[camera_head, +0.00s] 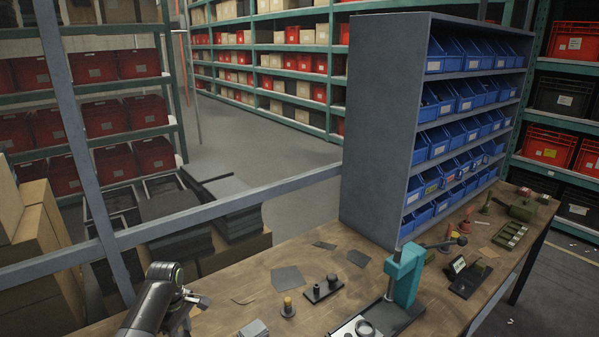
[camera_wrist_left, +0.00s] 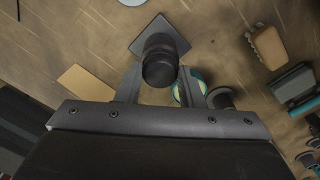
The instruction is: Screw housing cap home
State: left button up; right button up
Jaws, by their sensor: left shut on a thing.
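My left gripper (camera_head: 196,299) hangs low over the near left part of the bench in the head view. In the left wrist view its two fingers (camera_wrist_left: 159,82) are shut on a black round cap-like piece (camera_wrist_left: 159,62), seen nearly end-on. I take it for the housing cap; the head view does not show it clearly. A dark square plate (camera_wrist_left: 143,38) lies behind it in the wrist view. A round greenish part (camera_wrist_left: 196,91) shows partly behind the right finger, with a black round part (camera_wrist_left: 221,98) beside it. I cannot tell which part is the housing. My right gripper is not in view.
On the wooden bench (camera_head: 236,285) stand a small post with a yellowish top (camera_head: 288,306), a black base with two pegs (camera_head: 324,290) and a teal press (camera_head: 405,274). A grey rack of blue bins (camera_head: 390,120) rises behind. A grey rail (camera_head: 230,207) runs along the back.

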pick_arm(q)
jog(key=o, duration=1.3)
jog(key=shift+m, duration=0.4)
jog(key=shift+c, duration=0.2)
notch_tip(320, 180, up, 11)
jog(key=b, duration=0.1)
notch_tip(320, 180, up, 6)
jog(key=p, duration=0.5)
send_over(182, 335)
jog(key=shift+r, duration=0.15)
